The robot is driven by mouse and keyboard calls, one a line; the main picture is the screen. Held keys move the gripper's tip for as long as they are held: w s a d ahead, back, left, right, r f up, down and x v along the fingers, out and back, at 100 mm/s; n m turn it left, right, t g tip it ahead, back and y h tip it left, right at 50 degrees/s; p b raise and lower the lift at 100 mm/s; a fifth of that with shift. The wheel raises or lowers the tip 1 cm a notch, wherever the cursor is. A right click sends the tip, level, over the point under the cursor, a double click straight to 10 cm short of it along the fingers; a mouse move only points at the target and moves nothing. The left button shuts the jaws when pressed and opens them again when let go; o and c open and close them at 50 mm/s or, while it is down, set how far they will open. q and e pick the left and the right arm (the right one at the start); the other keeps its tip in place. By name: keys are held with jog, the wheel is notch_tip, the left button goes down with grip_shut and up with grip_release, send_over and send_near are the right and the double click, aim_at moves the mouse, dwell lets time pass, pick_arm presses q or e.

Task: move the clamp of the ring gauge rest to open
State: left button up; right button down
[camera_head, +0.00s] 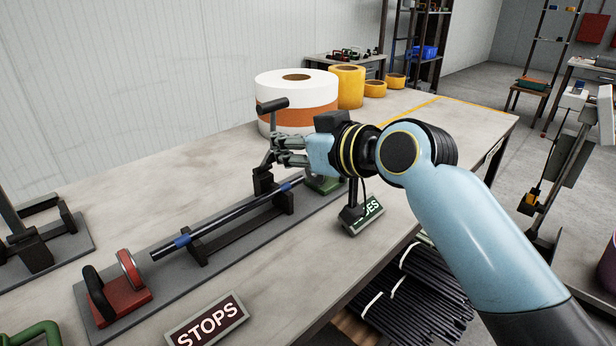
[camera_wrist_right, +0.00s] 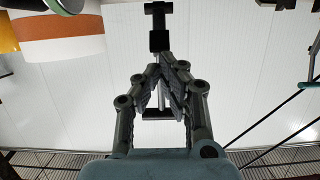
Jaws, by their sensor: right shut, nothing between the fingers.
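A lever clamp (camera_head: 270,103) with a dark crossbar handle stands raised at the far end of a dark rod (camera_head: 222,232) with blue bands. My right gripper (camera_head: 274,158) is at the clamp's upright, its fingers closed together with nothing visible between them. In the right wrist view the gripper (camera_wrist_right: 168,66) is shut, and a dark handle and block (camera_wrist_right: 159,40) show just past the fingertips. I cannot tell whether they touch. A green block (camera_head: 325,184) is partly hidden behind my right wrist. My left gripper is out of view.
A red block with rings (camera_head: 120,292) sits at the near end of the grey plate. A STOPS sign (camera_head: 207,322) and a partly covered sign (camera_head: 363,214) stand by the front edge. Large white-orange (camera_head: 300,92) and yellow (camera_head: 347,88) rolls stand behind the gripper.

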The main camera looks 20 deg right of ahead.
aim_at(275, 128)
jog(key=shift+w+a+r+p, duration=0.3)
jog(key=shift+w+r+p, duration=0.15)
jog(key=shift+w+r, duration=0.25)
jog(key=shift+w, duration=0.1)
jog(key=shift+w+a+r+p, duration=0.2)
jog(key=shift+w+r+p, duration=0.2)
jog(key=shift+w, duration=0.1)
jog(key=shift+w+a+r+p, duration=0.15)
jog(key=shift+w+r+p, duration=0.15)
jog(key=shift+w, duration=0.2)
jog(key=shift+f, duration=0.1)
dwell(0.4)
jog(key=shift+s+f+b, duration=0.2)
jog(key=shift+f+b, duration=0.15)
jog(key=shift+f, duration=0.1)
jog(key=shift+s+d+r+p, duration=0.2)
jog(key=shift+s+p, duration=0.2)
jog(key=shift+p, duration=0.05)
jog(key=p+v, duration=0.2)
jog(key=v, duration=0.2)
jog(key=shift+s+d+r+p, duration=0.1)
jog(key=shift+s+p, duration=0.2)
jog(key=shift+s, duration=0.05)
jog(key=shift+s+d+r, duration=0.15)
jog(key=shift+s+d, duration=0.05)
jog(key=shift+s, duration=0.45)
